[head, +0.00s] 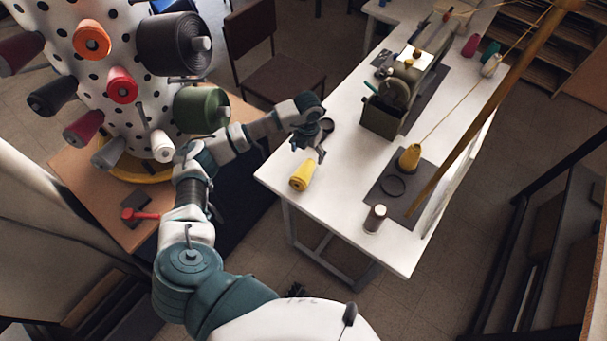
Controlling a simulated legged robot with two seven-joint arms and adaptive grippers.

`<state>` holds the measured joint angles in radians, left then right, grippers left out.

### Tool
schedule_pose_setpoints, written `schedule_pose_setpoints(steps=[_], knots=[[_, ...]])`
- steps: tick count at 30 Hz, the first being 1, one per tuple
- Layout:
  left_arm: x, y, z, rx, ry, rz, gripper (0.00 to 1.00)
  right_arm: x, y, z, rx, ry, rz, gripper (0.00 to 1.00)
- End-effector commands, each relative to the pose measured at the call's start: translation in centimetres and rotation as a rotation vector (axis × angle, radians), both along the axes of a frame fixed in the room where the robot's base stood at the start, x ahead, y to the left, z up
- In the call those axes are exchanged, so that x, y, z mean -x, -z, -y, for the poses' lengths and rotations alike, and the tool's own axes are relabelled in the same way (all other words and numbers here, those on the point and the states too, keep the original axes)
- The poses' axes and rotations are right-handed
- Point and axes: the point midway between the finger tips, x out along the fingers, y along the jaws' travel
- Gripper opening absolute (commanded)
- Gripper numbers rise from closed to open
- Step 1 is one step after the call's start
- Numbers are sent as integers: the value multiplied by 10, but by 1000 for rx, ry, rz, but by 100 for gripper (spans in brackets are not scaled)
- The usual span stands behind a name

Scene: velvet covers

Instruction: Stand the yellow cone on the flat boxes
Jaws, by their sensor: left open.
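A yellow cone (302,177) is on the white table (345,205) near its left corner. It seems to lie on its side, its wide end facing the lower left. My left gripper (311,149) is just beyond the cone, above the table, with its fingers apart and nothing between them. I cannot tell how high above the table it is. I cannot clearly make out the flat boxes. My right gripper is not in view.
A dark ring (392,185) and a small can (376,218) are near the front. A slanting wooden pole (480,120) crosses the table's right side. A spotted column with spools (120,75) stands left.

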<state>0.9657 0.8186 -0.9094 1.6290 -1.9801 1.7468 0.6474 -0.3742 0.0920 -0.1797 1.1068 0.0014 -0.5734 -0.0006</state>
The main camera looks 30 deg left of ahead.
Motion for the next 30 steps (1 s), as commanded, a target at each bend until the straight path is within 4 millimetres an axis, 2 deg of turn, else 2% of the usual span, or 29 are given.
schedule_pose_setpoints(steps=[3,14,21,28,29,30], knots=[[1,24,0,1,-1,-4,88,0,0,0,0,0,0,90],[1,53,-1,2,0,-2,88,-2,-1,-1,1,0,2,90],[1,90,-2,3,1,-3,88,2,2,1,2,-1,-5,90],[0,92,-3,3,2,1,88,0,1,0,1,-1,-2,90],[0,92,-3,3,2,0,83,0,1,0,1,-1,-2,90],[0,92,-3,3,2,0,73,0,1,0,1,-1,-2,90]])
